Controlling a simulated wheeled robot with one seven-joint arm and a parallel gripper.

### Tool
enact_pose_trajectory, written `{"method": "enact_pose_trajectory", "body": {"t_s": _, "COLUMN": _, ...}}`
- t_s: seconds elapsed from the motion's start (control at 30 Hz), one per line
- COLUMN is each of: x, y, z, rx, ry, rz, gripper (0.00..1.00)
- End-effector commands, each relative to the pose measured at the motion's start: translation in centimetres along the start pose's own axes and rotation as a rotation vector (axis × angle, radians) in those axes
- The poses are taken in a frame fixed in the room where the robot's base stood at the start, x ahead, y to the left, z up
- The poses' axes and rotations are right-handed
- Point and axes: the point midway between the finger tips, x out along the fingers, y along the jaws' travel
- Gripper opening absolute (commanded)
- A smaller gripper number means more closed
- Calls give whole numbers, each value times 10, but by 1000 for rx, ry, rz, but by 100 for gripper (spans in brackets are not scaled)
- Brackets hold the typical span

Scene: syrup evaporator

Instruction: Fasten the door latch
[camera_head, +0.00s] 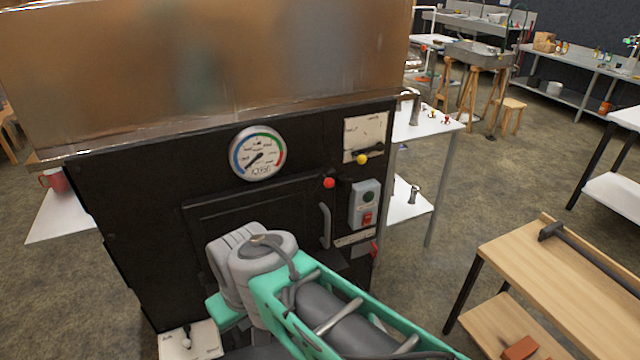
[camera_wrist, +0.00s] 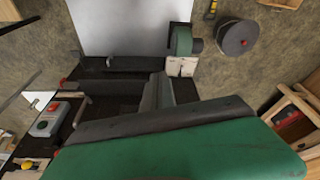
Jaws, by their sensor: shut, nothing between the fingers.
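The black firebox door (camera_head: 215,213) sits in the black front panel and looks about flush with it; my arm covers its lower part. A pale curved handle (camera_head: 325,225) stands upright on its right side. A red ball knob (camera_head: 329,183) on a dark bar sits by the door's upper right corner; I cannot tell for sure whether this is the latch. In the head view my gripper is hidden behind my arm. In the wrist view my gripper (camera_wrist: 162,92) is shut and empty, with the pale handle (camera_wrist: 80,112) off to its left.
A switch box (camera_head: 364,204) with green and red buttons is right of the handle. A yellow knob (camera_head: 361,159) is above it. A round gauge (camera_head: 257,153) is above the door. A wooden bench (camera_head: 560,270) stands at right, with open floor between.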

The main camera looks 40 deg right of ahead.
Motion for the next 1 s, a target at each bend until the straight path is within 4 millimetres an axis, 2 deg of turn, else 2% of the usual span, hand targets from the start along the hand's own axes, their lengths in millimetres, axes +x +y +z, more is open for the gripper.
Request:
{"method": "enact_pose_trajectory", "body": {"t_s": 0.23, "x": 2, "y": 1, "z": -1, "rx": -2, "ry": 4, "rz": 0, "gripper": 0}}
{"method": "enact_pose_trajectory", "body": {"t_s": 0.3, "x": 13, "y": 8, "z": -13, "rx": -19, "ry": 38, "rz": 3, "gripper": 0}}
{"method": "enact_pose_trajectory", "body": {"t_s": 0.37, "x": 28, "y": 23, "z": -36, "rx": -58, "ry": 114, "rz": 14, "gripper": 0}}
{"method": "enact_pose_trajectory", "body": {"t_s": 0.47, "x": 57, "y": 77, "z": -93, "rx": -169, "ry": 326, "rz": 89, "gripper": 0}}
{"method": "enact_pose_trajectory", "body": {"t_s": 0.5, "x": 65, "y": 108, "z": -118, "rx": -223, "ry": 423, "rz": 151, "gripper": 0}}
{"method": "enact_pose_trajectory", "body": {"t_s": 0.57, "x": 70, "y": 160, "z": -147, "rx": -301, "ry": 559, "rz": 274, "gripper": 0}}
{"method": "enact_pose_trajectory", "body": {"t_s": 0.6, "x": 68, "y": 196, "z": -160, "rx": -348, "ry": 635, "rz": 372, "gripper": 0}}
{"method": "enact_pose_trajectory", "body": {"t_s": 0.7, "x": 54, "y": 277, "z": -172, "rx": -433, "ry": 758, "rz": 622, "gripper": 0}}
{"method": "enact_pose_trajectory", "body": {"t_s": 0.73, "x": 49, "y": 295, "z": -171, "rx": -451, "ry": 778, "rz": 685, "gripper": 0}}
{"method": "enact_pose_trajectory", "body": {"t_s": 0.8, "x": 36, "y": 326, "z": -168, "rx": -478, "ry": 805, "rz": 801, "gripper": 0}}
{"method": "enact_pose_trajectory", "body": {"t_s": 0.83, "x": 32, "y": 334, "z": -167, "rx": -486, "ry": 809, "rz": 833, "gripper": 0}}
{"method": "enact_pose_trajectory", "body": {"t_s": 0.9, "x": 25, "y": 342, "z": -166, "rx": -496, "ry": 817, "rz": 873, "gripper": 0}}
{"method": "enact_pose_trajectory", "body": {"t_s": 1.0, "x": 22, "y": 342, "z": -168, "rx": -500, "ry": 819, "rz": 878, "gripper": 0}}
